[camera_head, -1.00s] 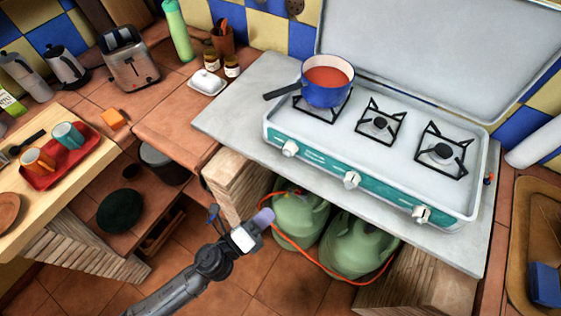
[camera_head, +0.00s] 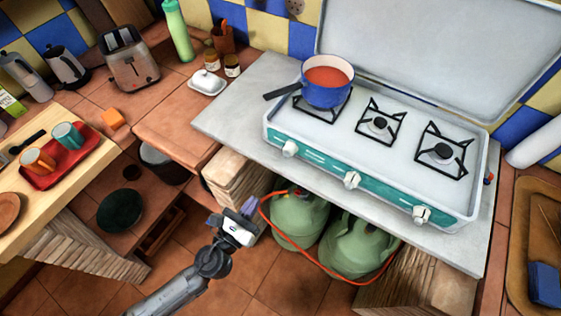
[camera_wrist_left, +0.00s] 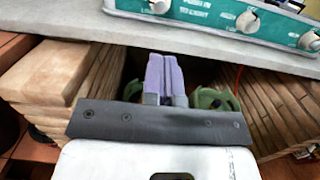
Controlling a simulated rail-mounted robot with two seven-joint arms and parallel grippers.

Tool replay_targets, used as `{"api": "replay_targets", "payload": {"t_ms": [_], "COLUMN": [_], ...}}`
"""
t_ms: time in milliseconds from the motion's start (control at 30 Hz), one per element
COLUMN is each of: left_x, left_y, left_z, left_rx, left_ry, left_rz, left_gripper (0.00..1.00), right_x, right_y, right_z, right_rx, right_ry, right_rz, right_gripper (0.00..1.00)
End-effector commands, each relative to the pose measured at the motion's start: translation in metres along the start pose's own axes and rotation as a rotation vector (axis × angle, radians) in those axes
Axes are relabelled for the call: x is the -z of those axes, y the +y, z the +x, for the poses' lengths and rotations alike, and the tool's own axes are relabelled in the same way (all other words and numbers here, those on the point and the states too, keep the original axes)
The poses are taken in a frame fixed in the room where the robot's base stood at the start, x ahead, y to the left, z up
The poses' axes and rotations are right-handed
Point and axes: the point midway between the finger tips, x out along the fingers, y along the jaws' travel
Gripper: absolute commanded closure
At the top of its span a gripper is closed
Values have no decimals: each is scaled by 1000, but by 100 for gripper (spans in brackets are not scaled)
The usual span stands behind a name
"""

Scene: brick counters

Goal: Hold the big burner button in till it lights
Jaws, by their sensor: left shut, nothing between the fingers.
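The white camping stove (camera_head: 330,135) has a teal front panel with three white knobs: left (camera_head: 290,148), middle (camera_head: 351,180) and right (camera_head: 421,215). In the left wrist view the left knob (camera_wrist_left: 159,6), middle knob (camera_wrist_left: 247,22) and right knob (camera_wrist_left: 308,40) show along the top. A blue pot of red liquid (camera_head: 327,82) sits on the left burner; no flame shows on the other two. My left gripper (camera_head: 249,205) is shut and empty, below and left of the left knob, apart from the stove. Its lilac fingers (camera_wrist_left: 165,66) are pressed together. My right gripper is out of view.
The grey slab edge (camera_head: 240,155) overhangs a brick support (camera_head: 236,185). Green gas bottles (camera_head: 300,220) and an orange hose (camera_head: 320,268) stand below. The stove lid (camera_head: 430,50) is raised. A small red part (camera_head: 488,178) shows at the stove's right side.

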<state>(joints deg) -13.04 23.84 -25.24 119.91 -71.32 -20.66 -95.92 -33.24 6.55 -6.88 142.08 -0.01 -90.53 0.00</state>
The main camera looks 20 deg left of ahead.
Motion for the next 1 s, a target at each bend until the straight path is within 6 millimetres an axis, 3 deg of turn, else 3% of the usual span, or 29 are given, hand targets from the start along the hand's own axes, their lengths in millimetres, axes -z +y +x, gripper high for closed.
{"api": "replay_targets", "payload": {"t_ms": [233,367,800,1000], "left_x": [0,-1,0,0], "left_y": [0,0,0,0], "left_z": [2,14,93,120], "left_rx": [0,1,0,1], "left_ry": [0,-2,-2,-1], "left_rz": [-2,-2,-3,-3], "left_gripper": [100,100,100,100], "right_x": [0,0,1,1], "right_y": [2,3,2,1], "right_z": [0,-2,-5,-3], "right_rx": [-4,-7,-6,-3], "right_ry": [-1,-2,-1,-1], "right_rz": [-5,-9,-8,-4], "right_gripper": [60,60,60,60]}}
